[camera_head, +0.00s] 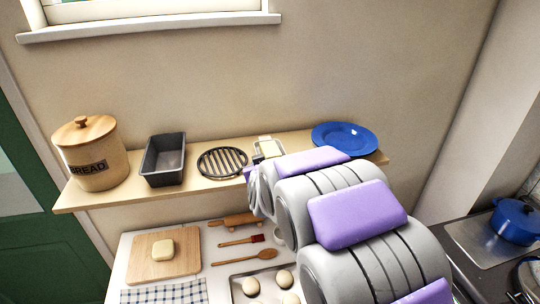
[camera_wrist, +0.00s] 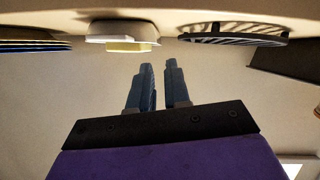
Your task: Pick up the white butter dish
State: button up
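The white butter dish (camera_head: 279,152) stands on the wall shelf with a pale yellow block of butter on it. In the head view my arm hides part of it. In the wrist view, where the shelf appears along the top, the white dish (camera_wrist: 122,28) shows left of centre with the yellow butter at its edge. My gripper (camera_wrist: 159,68) has its two dark fingers a small gap apart with nothing between them. The fingers point toward the shelf, to the right of the dish in that view, and appear not to touch it.
On the shelf (camera_head: 222,182), a black round trivet (camera_head: 222,162), a dark loaf tin (camera_head: 163,160) and a bread crock (camera_head: 90,155) stand left of the dish; a blue plate (camera_head: 345,138) lies right. Below is a worktop with a cutting board (camera_head: 145,268), utensils and a tray.

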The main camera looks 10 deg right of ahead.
jog(key=shift+p+x, duration=0.65)
jog(key=shift+x, duration=4.75)
jog(key=shift+d+r, duration=0.15)
grip_shut()
